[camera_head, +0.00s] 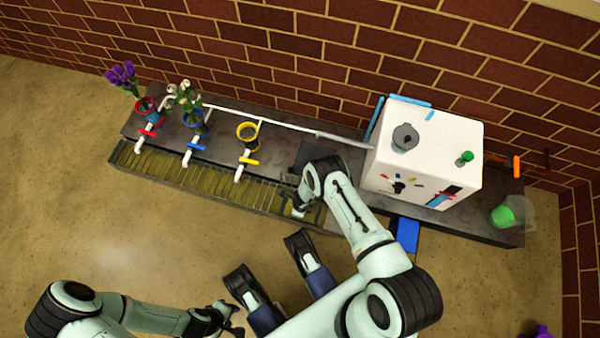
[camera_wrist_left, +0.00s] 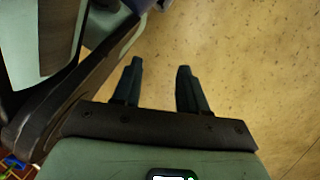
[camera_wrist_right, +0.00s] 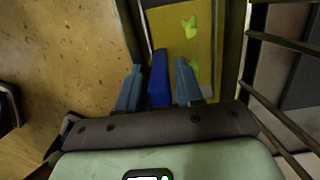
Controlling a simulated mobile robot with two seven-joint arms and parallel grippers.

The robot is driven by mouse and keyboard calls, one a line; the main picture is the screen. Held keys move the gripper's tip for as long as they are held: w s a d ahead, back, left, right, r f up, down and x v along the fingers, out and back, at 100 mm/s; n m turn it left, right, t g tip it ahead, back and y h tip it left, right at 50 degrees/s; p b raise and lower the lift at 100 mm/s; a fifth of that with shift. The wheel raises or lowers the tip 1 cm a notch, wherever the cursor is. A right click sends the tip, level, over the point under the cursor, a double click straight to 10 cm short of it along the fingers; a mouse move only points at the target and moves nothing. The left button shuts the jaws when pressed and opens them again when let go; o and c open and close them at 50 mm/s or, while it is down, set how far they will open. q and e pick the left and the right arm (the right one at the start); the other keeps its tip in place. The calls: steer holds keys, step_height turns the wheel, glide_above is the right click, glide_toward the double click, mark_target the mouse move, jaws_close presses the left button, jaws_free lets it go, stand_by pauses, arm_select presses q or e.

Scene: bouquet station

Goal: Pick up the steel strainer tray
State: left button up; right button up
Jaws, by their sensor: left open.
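A long, slatted metal tray (camera_head: 200,183) runs along the front of the dark bench, with a yellowish floor under its bars; I take it for the steel strainer tray. In the right wrist view, a yellow floor with green bits (camera_wrist_right: 190,28) lies between dark rims. My right gripper (camera_head: 297,207) is at the tray's right end. In its wrist view its fingers (camera_wrist_right: 159,82) are apart on both sides of a blue upright bar (camera_wrist_right: 159,75), with small gaps. My left gripper (camera_head: 232,322) is open and empty over the floor, and its fingers show in its wrist view (camera_wrist_left: 159,85).
Taps with red, blue and yellow handles (camera_head: 249,161) overhang the tray. Flower vases (camera_head: 147,108) and a yellow pot (camera_head: 247,132) stand behind. A white box machine (camera_head: 425,150) stands on the right of the bench against a brick wall.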

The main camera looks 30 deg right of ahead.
jaws_close()
arm_select(q)
steer(key=w+d+r+t+p, duration=0.1)
steer(key=w+r+t+p, duration=0.4)
steer(key=w+r, duration=0.4)
arm_select(e)
step_height(320, 180, up, 9)
steer(key=shift+r+p, duration=0.1)
steer(key=shift+p, duration=0.2)
arm_select(q)
steer(key=s+d+r+g+h+p, duration=0.1)
steer(key=s+d+r+g+p, duration=0.1)
steer(key=s+r+p, duration=0.3)
steer(key=s+d+r+m+g+p, duration=0.1)
steer(key=s+d+r+g+p, duration=0.2)
steer(key=s+r+p, duration=0.2)
steer(key=shift+s+d+r+h+p, duration=0.2)
steer(key=shift+d+h+p, duration=0.1)
steer(key=shift+d+h, duration=0.1)
arm_select(e)
step_height(320, 180, up, 21)
